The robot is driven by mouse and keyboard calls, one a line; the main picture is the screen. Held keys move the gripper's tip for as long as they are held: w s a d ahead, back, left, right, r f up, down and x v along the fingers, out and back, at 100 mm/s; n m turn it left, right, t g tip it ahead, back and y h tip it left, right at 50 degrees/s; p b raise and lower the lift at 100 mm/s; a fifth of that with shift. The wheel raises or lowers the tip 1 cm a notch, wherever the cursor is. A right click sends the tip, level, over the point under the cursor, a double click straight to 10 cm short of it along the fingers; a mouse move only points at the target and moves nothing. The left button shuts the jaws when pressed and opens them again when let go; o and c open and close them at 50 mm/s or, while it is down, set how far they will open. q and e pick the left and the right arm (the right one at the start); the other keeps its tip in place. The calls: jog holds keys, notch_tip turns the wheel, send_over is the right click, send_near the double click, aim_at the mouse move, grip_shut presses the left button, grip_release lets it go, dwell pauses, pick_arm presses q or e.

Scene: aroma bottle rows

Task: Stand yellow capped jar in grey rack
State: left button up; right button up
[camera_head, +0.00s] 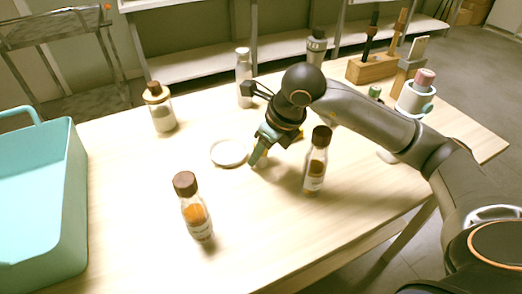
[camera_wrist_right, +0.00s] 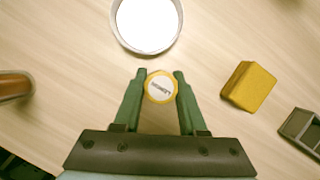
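The yellow capped jar (camera_wrist_right: 161,87) shows from above in the right wrist view, a round white lettered top with a yellow rim. My right gripper (camera_wrist_right: 161,78) has a green finger close against each side of it, with no clear gap, so it looks shut on the jar. In the head view my right gripper (camera_head: 258,158) points down at the table, and the jar is mostly hidden behind the fingers. A grey slotted piece, probably the grey rack (camera_wrist_right: 301,130), is cut off at the right edge of the wrist view. My left gripper is not in view.
A white round dish (camera_head: 229,153) lies just left of the gripper. A yellow block (camera_wrist_right: 249,86) is right of the jar. Brown-capped bottles stand close at right (camera_head: 316,160), in front (camera_head: 194,207) and back left (camera_head: 160,107). A teal basket (camera_head: 40,200) is far left.

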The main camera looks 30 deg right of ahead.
jog(key=o, duration=0.5)
jog(key=shift+c, duration=0.2)
jog(key=shift+r, duration=0.15)
